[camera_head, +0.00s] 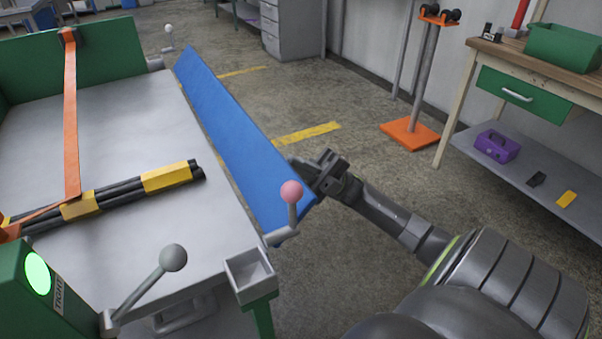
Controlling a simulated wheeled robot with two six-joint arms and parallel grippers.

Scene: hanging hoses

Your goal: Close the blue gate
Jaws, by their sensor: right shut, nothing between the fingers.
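The blue gate (228,126) is a long flat panel along the right side of a grey cart bed (110,110). It leans outward from the bed, with a gap between them at the near end. My right gripper (308,170) is shut and empty at the gate's outer side, near its near end; I cannot tell whether it touches the gate. A lever with a pink knob (291,191) stands at the gate's near end, and a lever with a white knob (168,29) at its far end. My left gripper is not in view.
Dark hoses (120,192) with yellow bands lie on the bed near an orange strap (70,120). A grey-knobbed lever (173,258) and a small grey tray (250,272) stand at the near edge. A workbench (545,62) is at right.

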